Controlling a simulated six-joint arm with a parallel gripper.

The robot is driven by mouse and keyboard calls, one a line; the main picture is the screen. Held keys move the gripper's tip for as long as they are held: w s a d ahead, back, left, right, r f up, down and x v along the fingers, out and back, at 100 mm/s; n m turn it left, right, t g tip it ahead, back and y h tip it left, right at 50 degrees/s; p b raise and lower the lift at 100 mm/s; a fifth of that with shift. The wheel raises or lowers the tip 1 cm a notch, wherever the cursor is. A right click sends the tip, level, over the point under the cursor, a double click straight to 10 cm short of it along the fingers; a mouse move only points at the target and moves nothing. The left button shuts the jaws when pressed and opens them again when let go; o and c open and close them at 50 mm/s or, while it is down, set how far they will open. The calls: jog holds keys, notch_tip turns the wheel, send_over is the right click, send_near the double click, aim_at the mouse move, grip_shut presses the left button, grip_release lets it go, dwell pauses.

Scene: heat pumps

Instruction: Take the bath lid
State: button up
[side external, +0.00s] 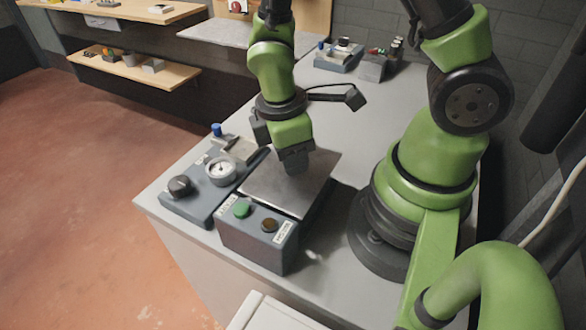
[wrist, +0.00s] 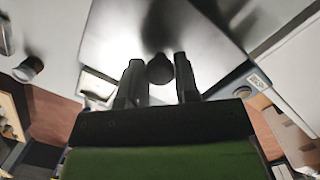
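The bath lid is a flat grey metal plate (side external: 268,190) lying level on the bath, behind the button box in the side view. In the wrist view its plate (wrist: 210,45) fills the upper middle. A dark round knob (wrist: 160,69) on it shows between my two fingertips. My gripper (side external: 296,165) points down over the lid's far part and hides the knob in the side view. In the wrist view my gripper (wrist: 158,75) has a finger on each side of the knob, nearly filling the gap. I cannot tell whether the fingers press on it.
A control box (side external: 257,238) with a green and a brown button stands at the lid's front. A panel (side external: 207,192) with a gauge and black knob lies to the left. A blue-grey tray (side external: 338,57) and small bottles stand at the back. The bench between is clear.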

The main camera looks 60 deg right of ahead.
jog(key=c, duration=0.3)
jog(key=shift+r, duration=0.15)
